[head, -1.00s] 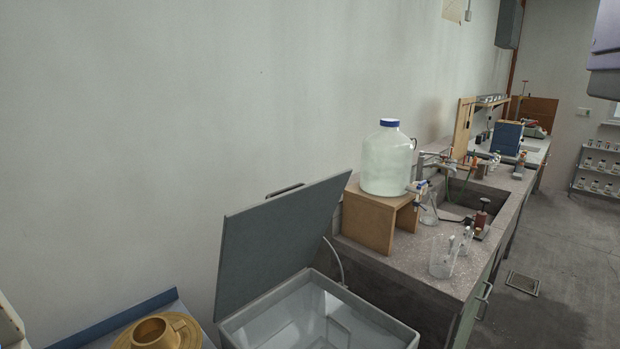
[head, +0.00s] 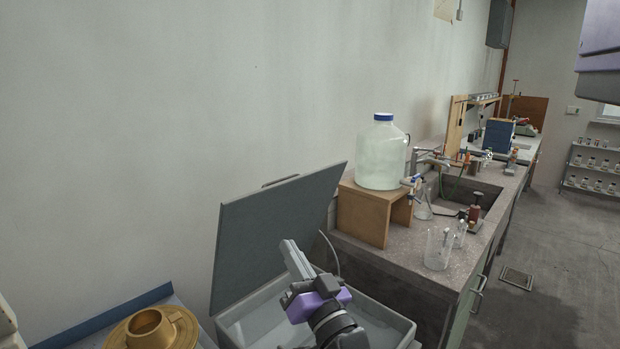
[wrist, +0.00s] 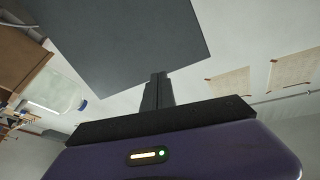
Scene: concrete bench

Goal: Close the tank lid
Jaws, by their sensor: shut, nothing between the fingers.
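The tank (head: 395,318) is a pale grey open box at the bottom middle of the head view. Its grey lid (head: 262,232) stands raised and leans back toward the wall, with a dark handle (head: 281,181) at its top edge. My gripper (head: 290,246) is over the tank opening, in front of the lid's lower right part. Its fingers are shut and empty. In the wrist view the shut fingers (wrist: 158,78) point at the lid (wrist: 125,40), whose edge shows near their tips. I cannot tell whether they touch it.
A wooden stand (head: 366,218) with a large blue-capped bottle (head: 382,155) is right of the lid on the stone bench (head: 450,270). Beakers (head: 438,248) stand near its front edge. A brass-coloured flanged part (head: 152,332) lies left of the tank. Open floor is at right.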

